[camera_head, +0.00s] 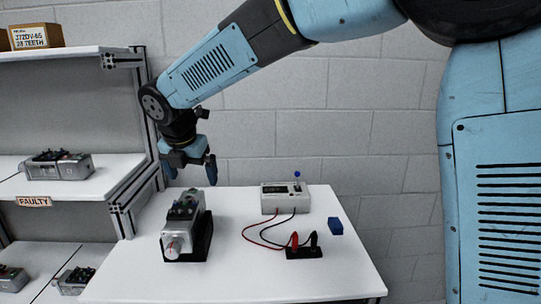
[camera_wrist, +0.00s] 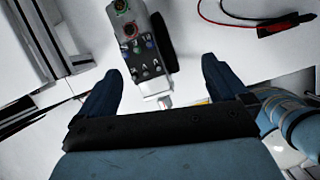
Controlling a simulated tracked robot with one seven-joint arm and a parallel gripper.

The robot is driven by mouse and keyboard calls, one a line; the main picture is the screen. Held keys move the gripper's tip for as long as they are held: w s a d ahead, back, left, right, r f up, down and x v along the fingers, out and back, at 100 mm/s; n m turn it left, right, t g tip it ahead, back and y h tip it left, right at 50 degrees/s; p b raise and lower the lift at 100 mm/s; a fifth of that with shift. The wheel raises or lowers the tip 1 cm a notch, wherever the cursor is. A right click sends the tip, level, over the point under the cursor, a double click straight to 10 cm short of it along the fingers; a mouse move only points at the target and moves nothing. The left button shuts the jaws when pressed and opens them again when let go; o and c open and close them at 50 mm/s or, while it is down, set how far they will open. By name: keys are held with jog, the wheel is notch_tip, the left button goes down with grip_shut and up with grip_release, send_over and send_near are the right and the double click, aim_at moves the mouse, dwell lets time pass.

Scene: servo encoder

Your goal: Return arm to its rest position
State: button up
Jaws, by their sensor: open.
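My blue arm reaches across the top of the head view and bends down at the left. My gripper (camera_head: 191,172) hangs above the back left of the white table (camera_head: 250,278), fingers pointing down. Its two fingers are apart with nothing between them. A grey servo unit (camera_head: 184,228) sits in a black cradle (camera_head: 206,238) on the table, below and in front of my gripper, not touching it. In the wrist view, the servo (camera_wrist: 143,43) shows beyond the two open fingertips of my gripper (camera_wrist: 160,72).
A meter box (camera_head: 285,199) with a blue-tipped top and red and black leads to probes (camera_head: 304,247) stands on the table. A shelf rack (camera_head: 75,190) labelled FAULTY, holding several servos, stands close at left.

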jog(key=s+d+r+m, duration=0.1)
jog(key=d+r+m, duration=0.2)
jog(key=d+m, duration=0.8)
jog(key=d+r+m, duration=0.3)
jog(key=d+m, duration=0.2)
jog(key=d, duration=1.2)
jog(key=s+d+f+m+t, duration=0.1)
jog(key=s+d+f+m, duration=0.3)
jog(key=s+d+m, duration=1.1)
jog(key=shift+d+f+m, duration=0.15)
jog(key=shift+d+m, duration=1.4)
jog(key=shift+m, duration=0.35)
